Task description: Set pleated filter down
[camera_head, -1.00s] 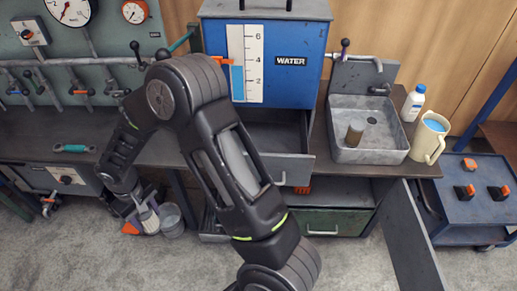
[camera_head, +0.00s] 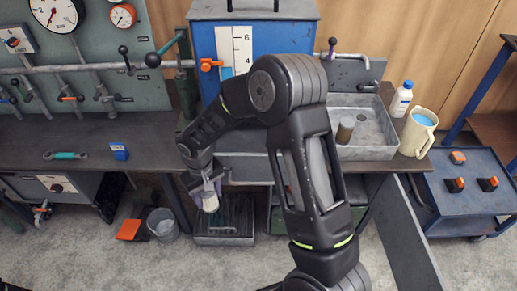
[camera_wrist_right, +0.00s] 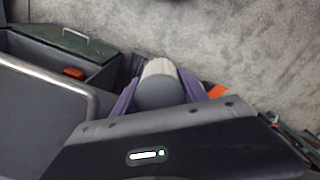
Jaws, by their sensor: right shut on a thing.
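The pleated filter (camera_head: 210,202) is a pale cylinder with a grey end. It hangs from my right gripper (camera_head: 207,182), in front of the bench edge and above or near a dark metal tray (camera_head: 225,240) low down. In the right wrist view, the purple-grey fingers stand on both sides of the filter (camera_wrist_right: 158,84), closed on it. Its grey round end faces the camera and its pale side shows beyond. I cannot tell how far its lower end is from the tray. My left gripper is not in view.
A grey bucket (camera_head: 165,226) and an orange piece (camera_head: 129,230) are on the floor left of the tray. The bench (camera_head: 85,135) runs behind, with a sink (camera_head: 370,145) right of my arm. A blue cart (camera_head: 470,210) stands at the right.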

